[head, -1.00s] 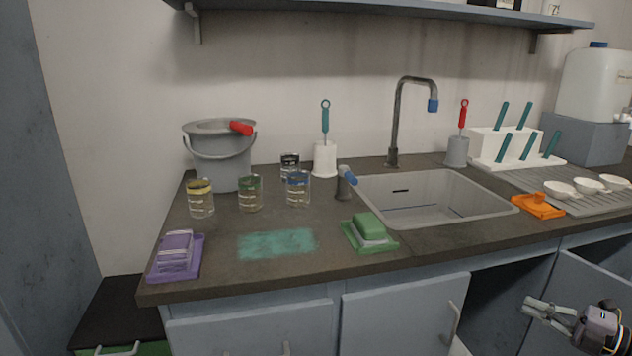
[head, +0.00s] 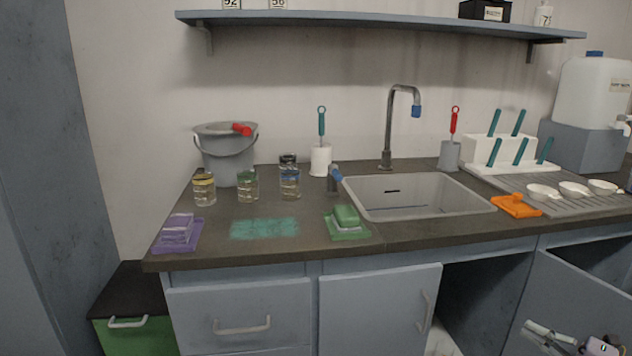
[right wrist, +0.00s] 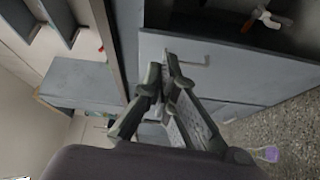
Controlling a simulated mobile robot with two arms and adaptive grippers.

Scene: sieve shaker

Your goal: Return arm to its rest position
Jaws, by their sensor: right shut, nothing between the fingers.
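My right gripper (head: 532,328) is low at the bottom right in the head view, in front of the cabinets and below the counter. It is empty and clear of everything on the counter. In the right wrist view its fingers (right wrist: 163,75) are together, with a grey cabinet front and handle beyond them. Most of my right arm is outside the head view. My left gripper is not in view.
The counter (head: 290,252) holds a bucket (head: 228,165), several jars, a green sponge (head: 346,215) and a sink (head: 415,193). Beneath it, a dark compartment (head: 485,300) stands open near my right gripper. A grey panel (head: 575,300) stands beside it.

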